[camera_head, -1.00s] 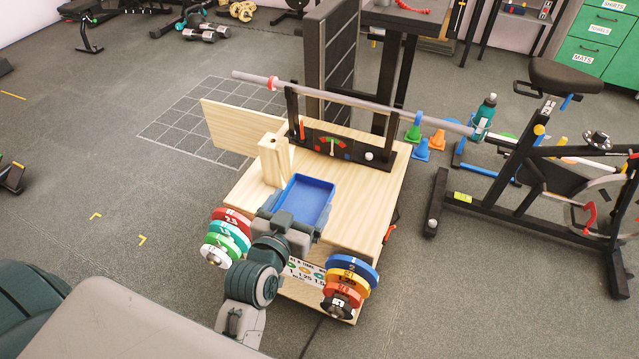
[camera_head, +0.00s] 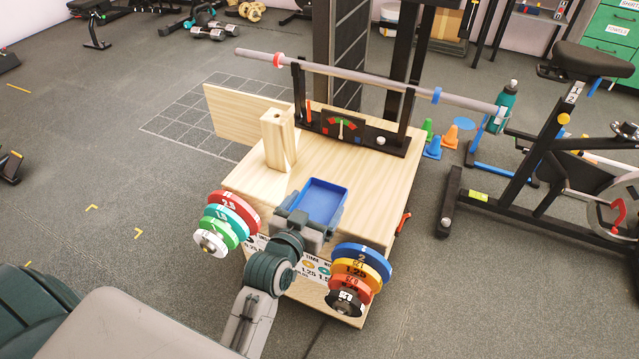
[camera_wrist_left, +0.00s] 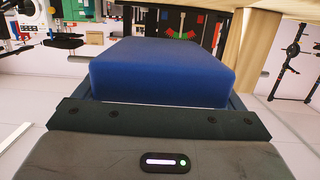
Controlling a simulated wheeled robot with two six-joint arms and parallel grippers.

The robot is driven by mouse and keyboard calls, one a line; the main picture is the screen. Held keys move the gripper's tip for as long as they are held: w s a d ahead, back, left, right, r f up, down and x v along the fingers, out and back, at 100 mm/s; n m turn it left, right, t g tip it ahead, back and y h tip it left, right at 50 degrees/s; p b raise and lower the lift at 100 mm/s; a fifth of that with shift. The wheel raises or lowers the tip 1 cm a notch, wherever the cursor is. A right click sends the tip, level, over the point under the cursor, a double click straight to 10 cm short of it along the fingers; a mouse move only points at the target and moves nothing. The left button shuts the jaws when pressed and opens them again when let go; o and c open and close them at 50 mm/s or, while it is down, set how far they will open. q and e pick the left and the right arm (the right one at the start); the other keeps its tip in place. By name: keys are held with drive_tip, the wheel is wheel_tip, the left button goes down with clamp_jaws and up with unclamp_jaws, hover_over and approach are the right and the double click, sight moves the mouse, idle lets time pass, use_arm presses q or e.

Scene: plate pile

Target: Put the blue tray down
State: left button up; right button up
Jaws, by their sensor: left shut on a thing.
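The blue tray (camera_head: 325,196) is a shallow rectangular open tray over the front part of the wooden bench top (camera_head: 375,185). My left gripper (camera_head: 306,216) is shut on its near edge. The tray looks empty. In the left wrist view, the tray (camera_wrist_left: 160,72) fills the middle between the jaws. I cannot tell whether its underside touches the wood. My right gripper is not in view.
A wooden post (camera_head: 280,140) stands behind and left of the tray. A black rack with a dial (camera_head: 342,128) carries a long bar (camera_head: 350,78) at the back. Coloured weight plates flank the front, left (camera_head: 228,218) and right (camera_head: 358,272). Bare wood lies right of the tray.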

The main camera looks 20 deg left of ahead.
use_arm(q)
drive_tip(key=shift+w+a+f, duration=0.1)
drive_tip(key=shift+w+f, duration=0.15)
drive_tip(key=shift+f, duration=0.2)
drive_tip(key=b, duration=0.1)
hover_over(316, 174)
drive_tip(key=s+d, duration=0.1)
drive_tip(key=s, duration=0.2)
drive_tip(key=shift+d+f, duration=0.1)
drive_tip(key=shift+f, duration=0.65)
drive_tip(key=shift+w+f, duration=0.1)
drive_tip(key=shift+w, duration=0.05)
wheel_tip(316, 174, down, 3)
drive_tip(key=shift+f+b, duration=0.1)
drive_tip(key=shift+b, duration=0.25)
drive_tip(key=shift+f, duration=0.2)
drive_tip(key=o, duration=0.7)
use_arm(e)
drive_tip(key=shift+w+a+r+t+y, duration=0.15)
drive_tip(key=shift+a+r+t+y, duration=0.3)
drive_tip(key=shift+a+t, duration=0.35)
